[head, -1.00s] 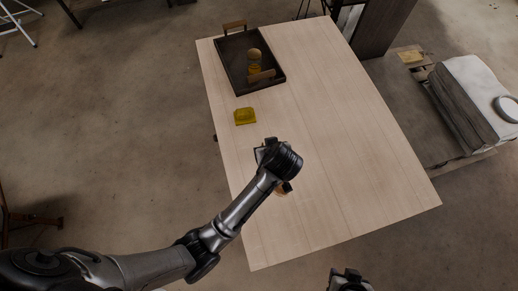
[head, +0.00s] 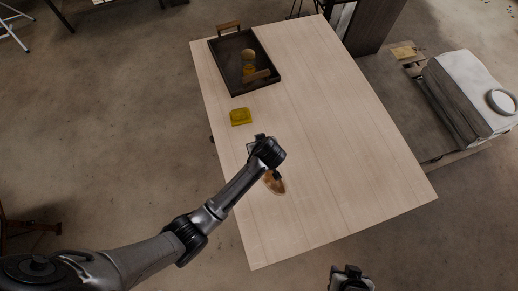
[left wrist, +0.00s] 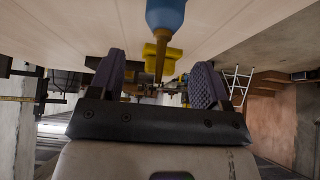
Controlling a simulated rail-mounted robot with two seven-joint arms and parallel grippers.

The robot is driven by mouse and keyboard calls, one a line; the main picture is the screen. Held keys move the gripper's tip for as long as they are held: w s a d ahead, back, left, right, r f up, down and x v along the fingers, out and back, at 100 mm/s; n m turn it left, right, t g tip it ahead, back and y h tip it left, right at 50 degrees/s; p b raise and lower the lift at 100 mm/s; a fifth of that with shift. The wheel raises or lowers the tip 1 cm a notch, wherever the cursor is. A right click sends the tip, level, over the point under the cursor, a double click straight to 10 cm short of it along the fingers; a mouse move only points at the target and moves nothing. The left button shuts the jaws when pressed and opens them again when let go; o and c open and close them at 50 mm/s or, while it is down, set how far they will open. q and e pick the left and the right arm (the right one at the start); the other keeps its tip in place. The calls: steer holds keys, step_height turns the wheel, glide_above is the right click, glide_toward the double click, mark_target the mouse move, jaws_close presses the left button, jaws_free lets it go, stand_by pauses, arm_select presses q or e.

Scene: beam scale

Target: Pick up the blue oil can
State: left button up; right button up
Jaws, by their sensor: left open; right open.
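The blue oil can (left wrist: 165,14) shows at the top of the left wrist view, partly cut off by the frame edge. Its thin spout points down in that picture, into the space between the fingers. My left gripper (left wrist: 160,62) is open and holds nothing. In the head view my left gripper (head: 265,160) is over the near left part of the table, mostly covered by its own wrist. I cannot make out the blue can in the head view. My right gripper (head: 350,274) is at the bottom edge of the head view, open, off the table.
A yellow object (head: 240,117) lies on the wooden table (head: 340,150). An orange-brown oval item (head: 275,184) is beside my left gripper. A dark tray (head: 228,72) with items stands at the far end. The table's right side is clear.

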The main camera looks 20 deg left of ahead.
arm_select(q)
steer(key=shift+x, duration=1.65)
steer(key=shift+a, duration=0.1)
steer(key=c, duration=1)
